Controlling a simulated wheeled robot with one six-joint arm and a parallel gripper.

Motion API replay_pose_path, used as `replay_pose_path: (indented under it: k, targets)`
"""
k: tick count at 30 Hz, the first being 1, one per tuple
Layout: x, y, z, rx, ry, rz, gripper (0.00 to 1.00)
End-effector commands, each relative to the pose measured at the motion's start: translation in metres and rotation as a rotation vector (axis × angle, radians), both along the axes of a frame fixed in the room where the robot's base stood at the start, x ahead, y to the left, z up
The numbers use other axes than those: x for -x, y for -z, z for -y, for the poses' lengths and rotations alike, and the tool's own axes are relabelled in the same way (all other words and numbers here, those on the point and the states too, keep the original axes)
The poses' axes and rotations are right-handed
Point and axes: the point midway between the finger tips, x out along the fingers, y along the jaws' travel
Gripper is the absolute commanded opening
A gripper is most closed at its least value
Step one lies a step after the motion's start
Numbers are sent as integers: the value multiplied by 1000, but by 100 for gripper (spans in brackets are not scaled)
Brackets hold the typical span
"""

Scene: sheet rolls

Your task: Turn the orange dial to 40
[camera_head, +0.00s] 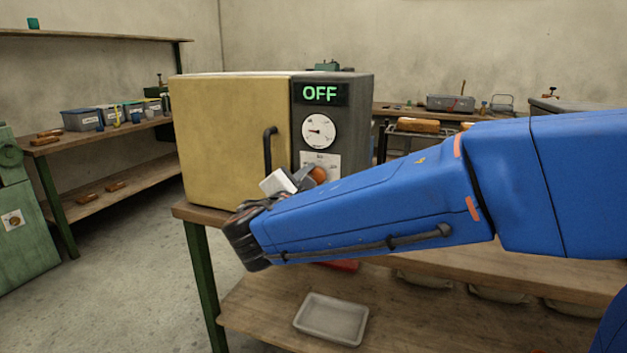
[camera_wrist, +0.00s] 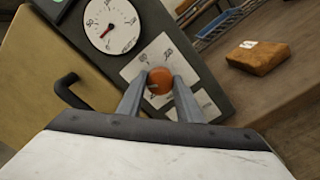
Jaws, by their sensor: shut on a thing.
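The orange dial (camera_wrist: 160,81) sits on the dark control panel of a yellow oven-like cabinet (camera_head: 232,130). In the wrist view my gripper (camera_wrist: 160,86) has its two grey fingers on either side of the dial, shut on it. A white scale plate with numbers surrounds the dial; the pointer's exact reading is too small to tell. In the head view the dial (camera_head: 318,174) shows partly behind my gripper (camera_head: 308,180). The display (camera_head: 320,93) reads OFF in green. A round white gauge (camera_head: 319,131) sits above the dial, also in the wrist view (camera_wrist: 111,25).
A black door handle (camera_head: 269,150) stands out just left of the panel, near my gripper. The cabinet stands on a wooden bench with a pale tray (camera_head: 331,319) on its lower shelf. A brown block (camera_wrist: 256,57) lies on a surface at the right in the wrist view.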

Motion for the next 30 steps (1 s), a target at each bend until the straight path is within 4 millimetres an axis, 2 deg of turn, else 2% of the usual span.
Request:
replay_pose_path:
  k: [2,3,5,6,17,23,30]
  targets:
    - [0,1,0,1,1,-3,10]
    - [0,1,0,1,1,-3,34]
    - [0,1,0,1,1,-3,49]
    - [0,1,0,1,1,-3,51]
    - [3,0,-1,1,-1,-1,51]
    - [24,0,-10,2,-3,-1,51]
    - [59,0,-22,1,-4,-1,51]
